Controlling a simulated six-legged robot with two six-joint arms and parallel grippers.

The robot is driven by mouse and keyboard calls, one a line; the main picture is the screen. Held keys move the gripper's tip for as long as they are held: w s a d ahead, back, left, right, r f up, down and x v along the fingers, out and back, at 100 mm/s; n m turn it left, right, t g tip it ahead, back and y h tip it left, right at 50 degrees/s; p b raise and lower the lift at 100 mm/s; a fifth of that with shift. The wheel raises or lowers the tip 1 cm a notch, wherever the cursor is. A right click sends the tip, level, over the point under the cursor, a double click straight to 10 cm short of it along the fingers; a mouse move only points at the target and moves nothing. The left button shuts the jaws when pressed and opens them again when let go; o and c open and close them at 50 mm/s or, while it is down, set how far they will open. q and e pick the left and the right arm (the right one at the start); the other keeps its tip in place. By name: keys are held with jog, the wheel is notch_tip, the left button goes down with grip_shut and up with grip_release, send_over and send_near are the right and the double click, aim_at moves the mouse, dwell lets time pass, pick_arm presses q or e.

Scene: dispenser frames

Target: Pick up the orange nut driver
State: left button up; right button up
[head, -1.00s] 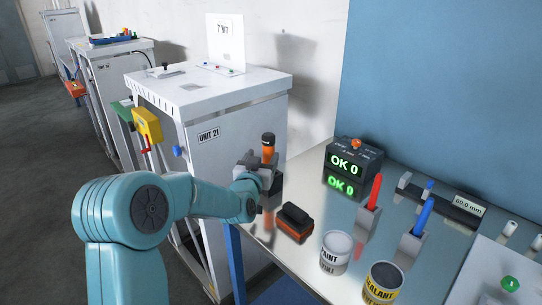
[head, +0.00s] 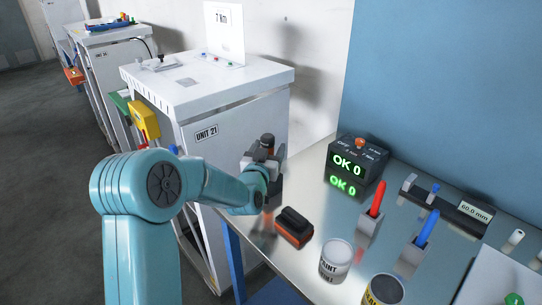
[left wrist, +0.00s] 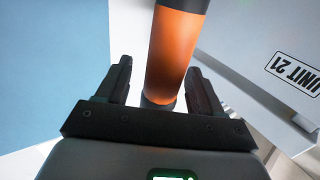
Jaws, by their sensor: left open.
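The orange nut driver has a dark cap (head: 267,140) and stands upright at the left end of the metal bench. My left gripper (head: 264,165) is at its handle and hides most of the orange in the head view. In the left wrist view the orange handle (left wrist: 176,48) stands between the two dark fingers of my open left gripper (left wrist: 159,78). A gap shows beside each finger. The driver's lower end and its support are mostly hidden. My right gripper is in neither view.
A black and orange block (head: 294,227) lies just right of my left gripper. A red tool (head: 377,199), a blue tool (head: 427,228), a paint can (head: 335,260) and a dark counter box (head: 354,167) stand further right. The white Unit 21 cabinet (head: 240,135) is behind.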

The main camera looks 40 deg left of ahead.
pick_arm(q)
jog(key=shift+w+a, duration=0.1)
jog(key=shift+a, duration=0.05)
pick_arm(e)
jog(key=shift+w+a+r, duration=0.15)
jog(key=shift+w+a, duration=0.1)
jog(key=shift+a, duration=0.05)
